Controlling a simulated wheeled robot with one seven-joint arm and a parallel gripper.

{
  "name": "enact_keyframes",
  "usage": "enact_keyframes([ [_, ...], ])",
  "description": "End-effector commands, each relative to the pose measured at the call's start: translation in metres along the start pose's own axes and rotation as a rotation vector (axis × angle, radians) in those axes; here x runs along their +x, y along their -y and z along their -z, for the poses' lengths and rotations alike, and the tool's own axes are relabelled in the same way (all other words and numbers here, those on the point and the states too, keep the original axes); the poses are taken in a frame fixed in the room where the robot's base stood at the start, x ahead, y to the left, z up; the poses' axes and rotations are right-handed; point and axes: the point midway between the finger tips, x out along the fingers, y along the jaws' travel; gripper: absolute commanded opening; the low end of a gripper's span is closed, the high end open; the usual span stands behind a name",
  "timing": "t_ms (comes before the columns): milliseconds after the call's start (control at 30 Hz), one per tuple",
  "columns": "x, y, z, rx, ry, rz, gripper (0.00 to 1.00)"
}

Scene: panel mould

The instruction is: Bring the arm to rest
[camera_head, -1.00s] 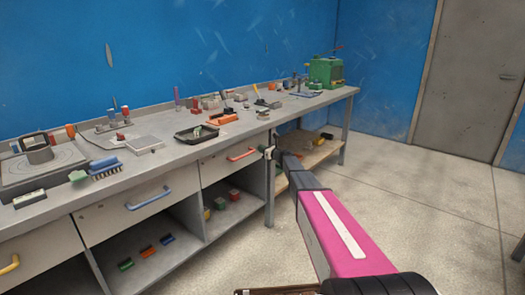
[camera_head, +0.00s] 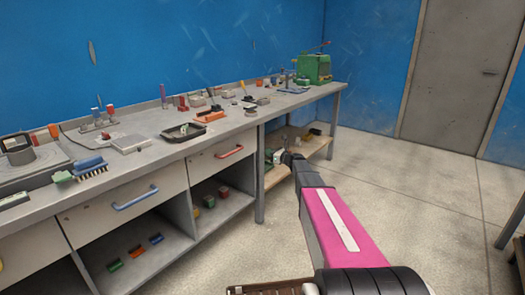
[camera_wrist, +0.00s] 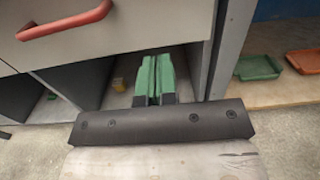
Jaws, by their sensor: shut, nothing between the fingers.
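My arm reaches out from the bottom of the head view, with a pink link and a dark wrist. My gripper (camera_head: 284,157) is at its far end, small in that view, in front of the open shelf bay at the bench's right part. In the wrist view my gripper (camera_wrist: 154,78) shows two green fingers side by side, shut with nothing held. The fingers point toward the open cubby below the drawer with the red handle (camera_wrist: 66,22). I cannot tell the exact gap to the bench front.
The long grey workbench (camera_head: 185,150) carries a black tray (camera_head: 181,132), a blue brush (camera_head: 88,166) and a green machine (camera_head: 314,68). Green (camera_wrist: 258,67) and orange (camera_wrist: 304,61) trays lie on the wooden lower shelf.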

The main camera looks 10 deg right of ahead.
Motion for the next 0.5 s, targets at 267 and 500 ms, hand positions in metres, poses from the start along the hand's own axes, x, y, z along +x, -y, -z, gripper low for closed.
enact_keyframes([
  [267,-0.022,-0.059,0.022,-0.242,-0.139,-0.107,0.00],
  [500,-0.072,-0.157,0.069,-0.718,-0.381,-0.389,0.00],
])
